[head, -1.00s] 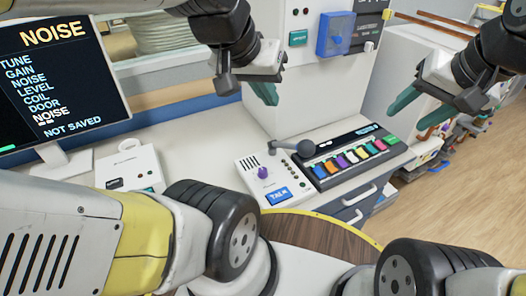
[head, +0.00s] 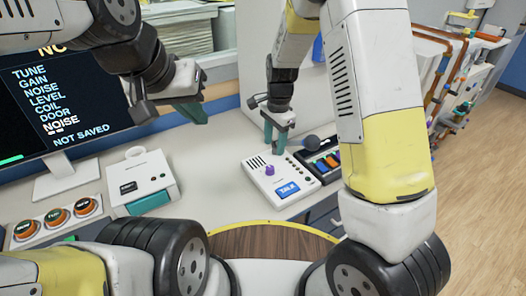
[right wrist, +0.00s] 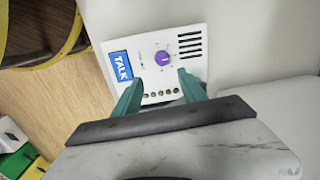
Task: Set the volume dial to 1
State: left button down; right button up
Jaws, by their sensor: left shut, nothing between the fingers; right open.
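The volume dial is a purple knob (head: 269,170) on a white intercom box (head: 257,184) with a speaker grille and a blue TALK button (head: 288,189). In the right wrist view, the purple knob (right wrist: 162,58) lies just beyond and between the fingertips, with small marks around it; its setting is too small to read. My right gripper (head: 276,130) is open and empty, pointing down above the far side of the box, apart from the knob. It also shows in the right wrist view (right wrist: 156,77). My left gripper (head: 194,113) is shut and empty, left of the box, above the desk.
A grey ball-topped lever (head: 311,142) and a panel of coloured keys (head: 326,162) stand right of the box, partly behind my right arm. A white device (head: 142,181), several orange-topped buttons (head: 54,216) and a monitor (head: 62,110) stand to the left.

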aim_at(270, 167)
jog(key=f, duration=0.1)
jog(key=a+f, duration=0.1)
jog(key=f, duration=0.1)
jog(key=shift+w+a+f+m+h, duration=0.15)
jog(key=shift+w+f+m+h, duration=0.05)
jog(key=shift+f+m+h, duration=0.1)
notch_tip(270, 167, down, 7)
jog(key=shift+f, duration=0.15)
grip_shut()
